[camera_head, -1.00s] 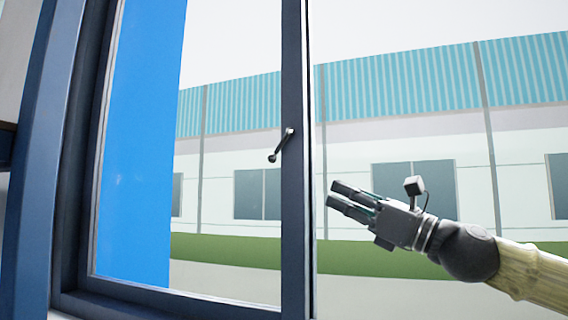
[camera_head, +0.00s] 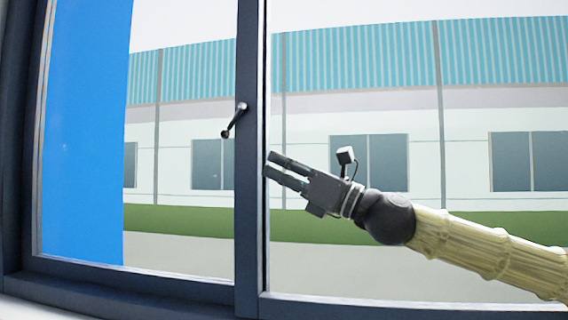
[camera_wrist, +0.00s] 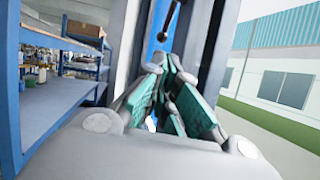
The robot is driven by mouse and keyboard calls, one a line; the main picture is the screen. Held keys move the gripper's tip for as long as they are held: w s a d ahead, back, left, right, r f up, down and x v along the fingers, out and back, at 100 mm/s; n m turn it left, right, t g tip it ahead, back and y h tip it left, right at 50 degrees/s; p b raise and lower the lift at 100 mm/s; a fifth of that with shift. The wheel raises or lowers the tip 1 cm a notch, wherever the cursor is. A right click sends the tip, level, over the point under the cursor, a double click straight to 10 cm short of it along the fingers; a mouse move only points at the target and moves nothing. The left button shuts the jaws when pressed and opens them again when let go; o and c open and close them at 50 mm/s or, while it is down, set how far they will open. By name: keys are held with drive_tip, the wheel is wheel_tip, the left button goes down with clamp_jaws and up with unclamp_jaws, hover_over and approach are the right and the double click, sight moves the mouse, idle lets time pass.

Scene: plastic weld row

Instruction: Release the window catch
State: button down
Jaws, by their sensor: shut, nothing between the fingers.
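The window catch (camera_head: 234,119) is a small dark handle with a round knob at its lower end, slanting down and left from its pivot on the dark upright of the window frame (camera_head: 250,230). In the wrist view the catch (camera_wrist: 170,22) shows at the top, above and beyond the fingers. My gripper (camera_head: 270,168) is below and to the right of the catch, close to the upright, and apart from the catch. Its fingers point left. In the wrist view the gripper (camera_wrist: 165,95) shows teal finger pads and holds nothing.
Blue shelving (camera_wrist: 70,75) with boxes and goods stands at the left in the wrist view. Glass panes lie on both sides of the upright, and a pale building (camera_head: 380,120) is visible beyond. A dark sill (camera_head: 120,290) runs along the bottom of the window.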

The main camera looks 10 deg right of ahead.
sight(235, 149)
drive_tip(key=p+x, duration=0.5)
drive_tip(key=x, duration=0.5)
drive_tip(key=shift+a+r+p, duration=0.1)
drive_tip(key=shift+p, duration=0.3)
drive_tip(key=shift+a+b, duration=0.1)
drive_tip(key=shift+b, duration=0.25)
drive_tip(key=shift+w+a+b, duration=0.1)
drive_tip(key=shift+a+b, duration=0.05)
drive_tip(key=shift+b, duration=0.35)
drive_tip(key=shift+w+a+r+b, duration=0.15)
drive_tip(key=shift+a+b, duration=0.25)
drive_tip(key=shift+b, duration=0.55)
drive_tip(key=shift+w+a+r+b, duration=0.1)
drive_tip(key=shift+w+a+b, duration=0.25)
drive_tip(key=shift+b, duration=0.55)
drive_tip(key=shift+s, duration=0.1)
